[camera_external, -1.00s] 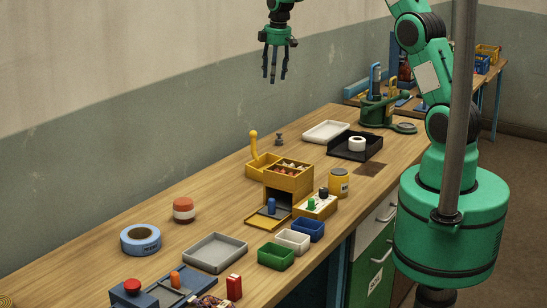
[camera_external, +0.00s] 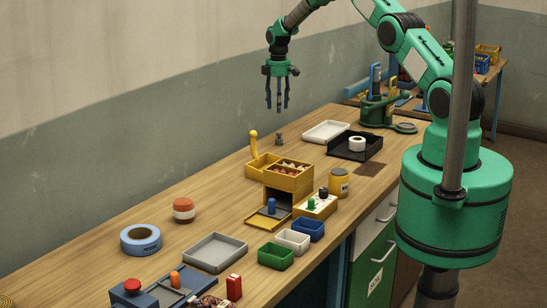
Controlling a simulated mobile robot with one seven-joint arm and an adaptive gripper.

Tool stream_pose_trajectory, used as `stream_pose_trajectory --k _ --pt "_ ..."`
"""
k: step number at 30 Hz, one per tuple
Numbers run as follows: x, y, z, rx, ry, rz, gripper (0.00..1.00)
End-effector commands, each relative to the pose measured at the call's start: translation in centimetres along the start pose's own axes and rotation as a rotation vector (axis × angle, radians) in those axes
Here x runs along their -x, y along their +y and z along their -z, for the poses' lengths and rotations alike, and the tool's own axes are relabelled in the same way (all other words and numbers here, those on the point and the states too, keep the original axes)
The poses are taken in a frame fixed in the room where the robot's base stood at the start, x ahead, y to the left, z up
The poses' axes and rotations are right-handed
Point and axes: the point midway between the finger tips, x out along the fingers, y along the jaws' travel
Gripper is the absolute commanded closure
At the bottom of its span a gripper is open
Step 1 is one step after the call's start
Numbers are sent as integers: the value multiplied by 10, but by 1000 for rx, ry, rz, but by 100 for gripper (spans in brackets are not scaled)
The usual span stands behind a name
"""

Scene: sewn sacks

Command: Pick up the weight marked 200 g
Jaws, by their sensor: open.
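A small dark grey knobbed piece (camera_external: 279,139), which looks like a weight, stands on the wooden bench near the wall, just behind the yellow box. Its marking is too small to read, so I cannot tell whether it is the 200 g one. My gripper (camera_external: 277,109) is open and empty, with its fingers pointing down. In the picture it hangs just above the small grey piece, apart from it. The exact height and depth between them cannot be told from this view.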

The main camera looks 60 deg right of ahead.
Motion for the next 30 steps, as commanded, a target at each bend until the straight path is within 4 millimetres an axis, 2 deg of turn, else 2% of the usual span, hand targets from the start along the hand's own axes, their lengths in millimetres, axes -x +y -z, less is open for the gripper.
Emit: stream_pose_trajectory --k 17,20,30 --pt "-10 1 -1 3 -2 3 52" --pt "-19 1 -1 3 -2 4 52" --pt "-68 1 -1 3 -2 3 52"
